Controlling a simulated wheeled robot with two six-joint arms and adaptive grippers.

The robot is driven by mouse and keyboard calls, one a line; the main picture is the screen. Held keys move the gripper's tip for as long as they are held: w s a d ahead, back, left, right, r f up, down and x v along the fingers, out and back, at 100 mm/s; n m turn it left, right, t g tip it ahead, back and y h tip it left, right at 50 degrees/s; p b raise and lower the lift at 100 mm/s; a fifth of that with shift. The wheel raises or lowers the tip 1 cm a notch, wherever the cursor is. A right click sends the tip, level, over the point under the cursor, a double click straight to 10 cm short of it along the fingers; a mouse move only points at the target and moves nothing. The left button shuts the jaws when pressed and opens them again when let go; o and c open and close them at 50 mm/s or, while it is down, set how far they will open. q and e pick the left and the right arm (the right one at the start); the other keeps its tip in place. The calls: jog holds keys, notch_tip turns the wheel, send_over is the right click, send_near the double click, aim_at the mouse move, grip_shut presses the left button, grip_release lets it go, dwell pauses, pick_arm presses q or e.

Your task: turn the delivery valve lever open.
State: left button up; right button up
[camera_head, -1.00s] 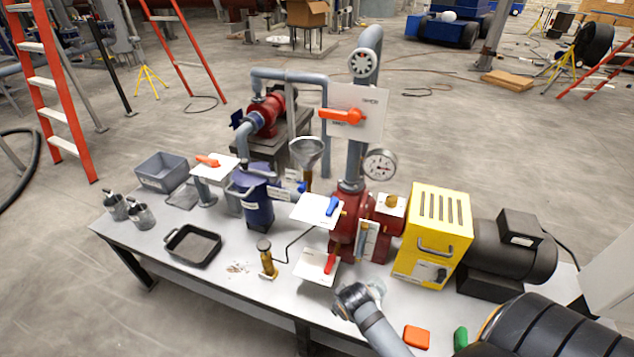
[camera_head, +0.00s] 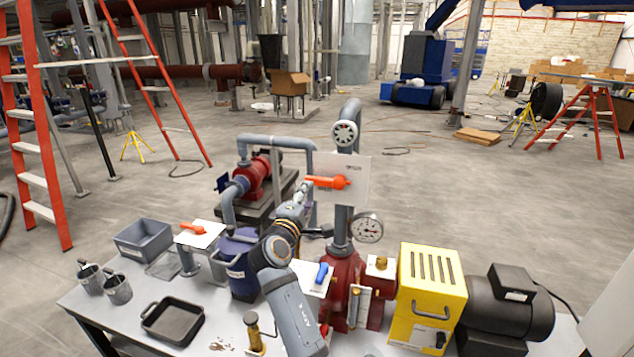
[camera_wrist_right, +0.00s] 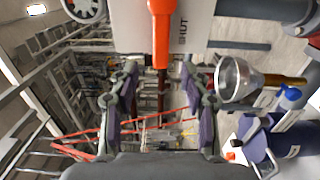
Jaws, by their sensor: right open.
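The orange delivery valve lever (camera_head: 328,182) lies level in front of a white plate (camera_head: 357,172) on the upright grey pipe, its free end pointing left. In the right wrist view the lever (camera_wrist_right: 161,35) hangs from the top edge beside the word SHUT. My right gripper (camera_head: 311,211) is raised beside the lever's free end, just below and left of it. In the right wrist view the open gripper (camera_wrist_right: 160,88) has its two fingers apart, with the lever's tip near the gap between them. I cannot tell contact. My left gripper is out of view.
Below stand the red pump (camera_head: 343,275), a blue lever (camera_head: 322,272) on a white plate, a yellow box (camera_head: 428,290) and a dark motor (camera_head: 505,310). A pressure gauge (camera_head: 368,228) sits right of the pipe.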

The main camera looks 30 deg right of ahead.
aim_at(316, 182)
jog(key=p+x, duration=0.3)
jog(key=x, duration=0.6)
jog(key=shift+w+d+p, duration=0.1)
jog(key=shift+d+p, duration=0.1)
jog(key=shift+p, duration=0.1)
jog(key=shift+w+d, duration=0.15)
jog(key=shift+d, duration=0.1)
jog(key=shift+f, duration=0.1)
grip_shut()
